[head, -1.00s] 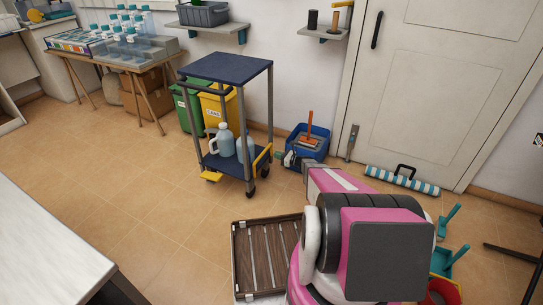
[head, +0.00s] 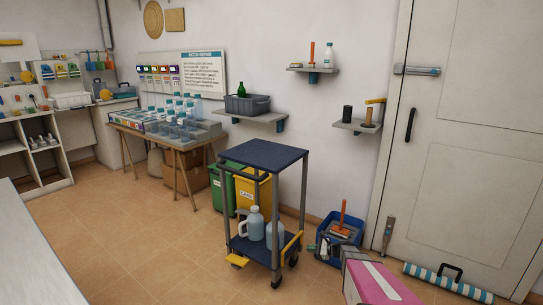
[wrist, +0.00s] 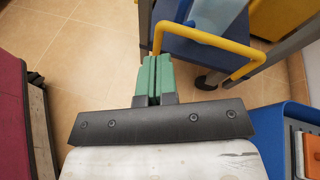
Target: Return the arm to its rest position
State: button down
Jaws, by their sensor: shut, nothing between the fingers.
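My gripper (wrist: 154,80) shows in the wrist view with its two green fingers pressed together and nothing between them. It points down towards the tiled floor, close to the yellow rail (wrist: 205,38) of the trolley's lower shelf; I cannot tell whether they touch. In the head view my pink arm (head: 378,284) shows at the bottom right, in front of the door.
The trolley (head: 262,156) stands in the middle with jugs (head: 255,224) on its lower shelf. A blue bin (head: 340,236) stands right of it, also close in the wrist view (wrist: 273,128). A striped roll (head: 447,283) lies by the door. Floor at left is clear.

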jog(key=s+a+r+n+g+h, duration=0.25)
jog(key=s+r+n, duration=0.2)
jog(key=s, duration=0.25)
jog(key=s+a+r+n+g+h, duration=0.2)
jog(key=s+a+r+n+h, duration=0.15)
jog(key=s+n, duration=0.2)
jog(key=s+d+r+n+g+h, duration=0.1)
jog(key=s+d+r+n+h, duration=0.2)
jog(key=s+r+n+h, duration=0.4)
jog(key=s+r+n, duration=0.2)
jog(key=s+r, duration=0.1)
jog(key=s, duration=0.3)
jog(key=shift+d+r, duration=0.2)
jog(key=shift+r, duration=0.1)
jog(key=shift+w, duration=0.1)
